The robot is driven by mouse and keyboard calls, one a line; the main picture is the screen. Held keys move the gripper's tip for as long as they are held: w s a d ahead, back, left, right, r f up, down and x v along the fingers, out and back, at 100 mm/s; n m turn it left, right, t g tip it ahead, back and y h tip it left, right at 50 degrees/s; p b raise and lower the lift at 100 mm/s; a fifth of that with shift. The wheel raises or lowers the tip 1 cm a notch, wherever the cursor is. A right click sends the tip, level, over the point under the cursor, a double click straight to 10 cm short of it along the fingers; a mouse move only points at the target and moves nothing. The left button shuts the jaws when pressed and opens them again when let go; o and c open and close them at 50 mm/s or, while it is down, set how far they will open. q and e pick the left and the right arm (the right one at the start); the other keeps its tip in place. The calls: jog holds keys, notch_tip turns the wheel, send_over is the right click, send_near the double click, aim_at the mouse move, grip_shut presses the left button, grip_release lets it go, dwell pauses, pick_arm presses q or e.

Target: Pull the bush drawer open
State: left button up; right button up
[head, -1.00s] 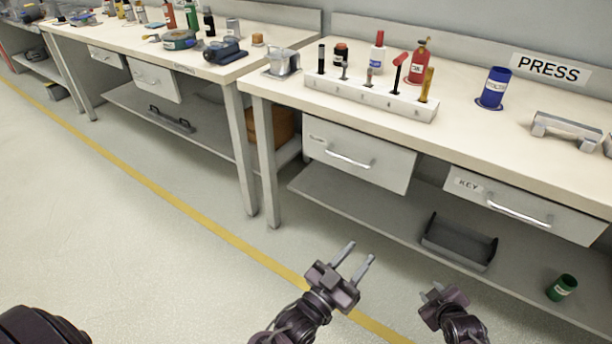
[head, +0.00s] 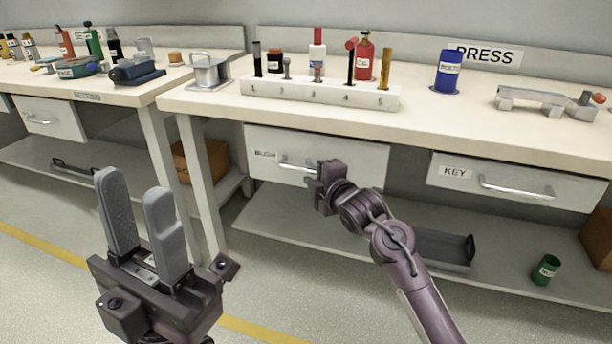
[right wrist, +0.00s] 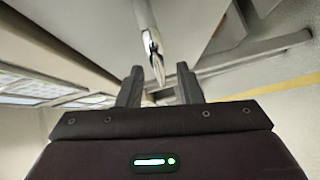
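The bush drawer (head: 358,163) is a pale front under the press bench, labelled BUSH at its left. It looks closed, level with the bench front. Its silver bar handle (head: 290,166) is partly hidden behind my right gripper (head: 313,180). In the right wrist view the handle (right wrist: 149,38) runs down into the gap between the fingers of my right gripper (right wrist: 160,83), which stand apart. I cannot tell whether either finger touches it. My left gripper (head: 137,195) is open and empty, in front of the benches at the lower left.
The key drawer (head: 470,184) is to the right of the bush drawer. A low shelf (head: 275,222) below holds a dark tray (head: 445,248) and a green cup (head: 546,269). The bench top (head: 430,115) carries a peg rack (head: 320,92) and a blue can (head: 447,72).

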jog(key=shift+x, duration=1.1)
grip_shut()
